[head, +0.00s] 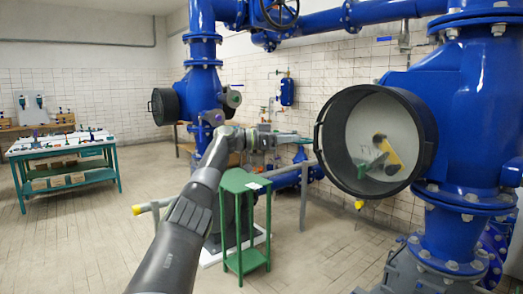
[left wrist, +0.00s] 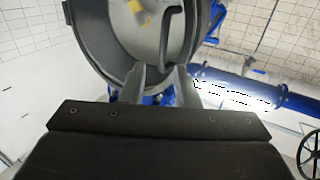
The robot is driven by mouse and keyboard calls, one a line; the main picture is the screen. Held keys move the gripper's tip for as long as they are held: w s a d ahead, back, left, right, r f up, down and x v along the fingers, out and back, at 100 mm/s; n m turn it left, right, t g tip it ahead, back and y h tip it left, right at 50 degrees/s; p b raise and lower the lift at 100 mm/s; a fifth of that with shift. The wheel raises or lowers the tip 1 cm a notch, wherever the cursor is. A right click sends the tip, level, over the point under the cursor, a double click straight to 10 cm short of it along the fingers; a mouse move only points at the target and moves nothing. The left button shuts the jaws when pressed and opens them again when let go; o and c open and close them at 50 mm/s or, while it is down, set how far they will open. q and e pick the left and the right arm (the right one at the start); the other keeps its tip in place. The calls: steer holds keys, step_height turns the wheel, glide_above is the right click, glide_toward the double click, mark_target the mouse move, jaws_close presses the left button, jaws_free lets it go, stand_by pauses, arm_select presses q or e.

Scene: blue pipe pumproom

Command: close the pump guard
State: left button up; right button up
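The pump guard (head: 426,140) is a dark, round, drum-like shell at the right of the head view, against the blue pump (head: 460,110). Its rim faces me, with a pale disc (head: 365,130) inside. A dark handle (head: 318,137) stands at its left edge. In the left wrist view, the guard (left wrist: 90,45) fills the top and the bent handle (left wrist: 178,35) hangs from it. My left gripper (head: 302,138) is close to the handle. Its fingers (left wrist: 160,82) are apart, with the handle's lower end just beyond or between them; contact cannot be told. My right gripper is out of view.
A green stand (head: 244,187) is below my left forearm. Another dark round housing (head: 164,106) is on the pump at the back. A green workbench (head: 62,150) stands at the far left. Blue pipes (head: 310,175) run behind the gripper. Open tiled floor lies at the left.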

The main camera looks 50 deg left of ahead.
arm_select(q)
steer(key=b+v, duration=0.3)
steer(key=v, duration=0.5)
steer(key=shift+s, duration=0.35)
steer(key=shift+a, duration=0.15)
steer(key=shift+c, duration=0.2)
